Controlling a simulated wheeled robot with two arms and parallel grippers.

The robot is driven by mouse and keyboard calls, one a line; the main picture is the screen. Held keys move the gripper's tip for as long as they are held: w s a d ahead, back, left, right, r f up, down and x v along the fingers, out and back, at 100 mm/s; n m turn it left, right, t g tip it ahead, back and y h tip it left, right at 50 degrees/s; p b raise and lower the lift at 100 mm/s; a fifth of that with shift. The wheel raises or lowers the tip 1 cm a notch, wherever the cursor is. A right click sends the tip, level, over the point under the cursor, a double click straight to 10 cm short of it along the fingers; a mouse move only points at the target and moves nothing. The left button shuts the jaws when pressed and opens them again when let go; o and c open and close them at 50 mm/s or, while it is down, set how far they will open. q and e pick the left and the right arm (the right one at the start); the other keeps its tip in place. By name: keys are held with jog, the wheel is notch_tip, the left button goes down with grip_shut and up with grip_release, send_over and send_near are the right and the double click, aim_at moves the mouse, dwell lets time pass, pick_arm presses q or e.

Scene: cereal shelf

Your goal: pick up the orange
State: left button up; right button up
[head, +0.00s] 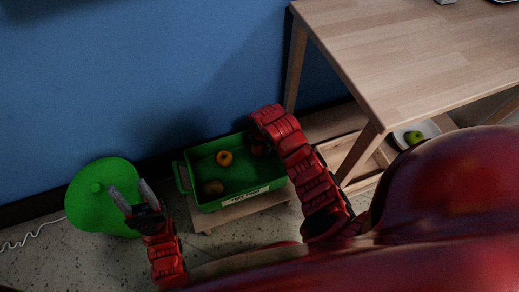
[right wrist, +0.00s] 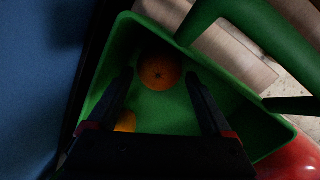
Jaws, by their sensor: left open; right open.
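An orange (right wrist: 159,72) lies on the floor of the green crate in the right wrist view, in line with the gap between my right gripper's fingertips. My right gripper (right wrist: 157,88) is open and empty. I cannot tell which of these is under the gripper. My left gripper (head: 131,190) is open and empty, left of the crate.
A brown-green fruit (head: 213,188) lies at the crate's front left. A round green lid-like object (head: 92,183) is beyond my left gripper. A wooden table (head: 420,50) stands at right, with a green apple (head: 413,137) on a white plate below it. The blue wall (head: 130,80) is close behind.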

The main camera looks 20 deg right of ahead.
aim_at(260, 146)
jog(key=f, duration=0.2)
jog(key=f+b, duration=0.1)
jog(key=shift+w+f, duration=0.35)
jog(key=shift+r, duration=0.1)
jog(key=c, duration=1.1)
notch_tip(260, 146, up, 9)
jog(key=p, duration=0.3)
jog(key=shift+d+p, duration=0.1)
jog(key=shift+p, duration=0.2)
jog(key=shift+r, duration=0.5)
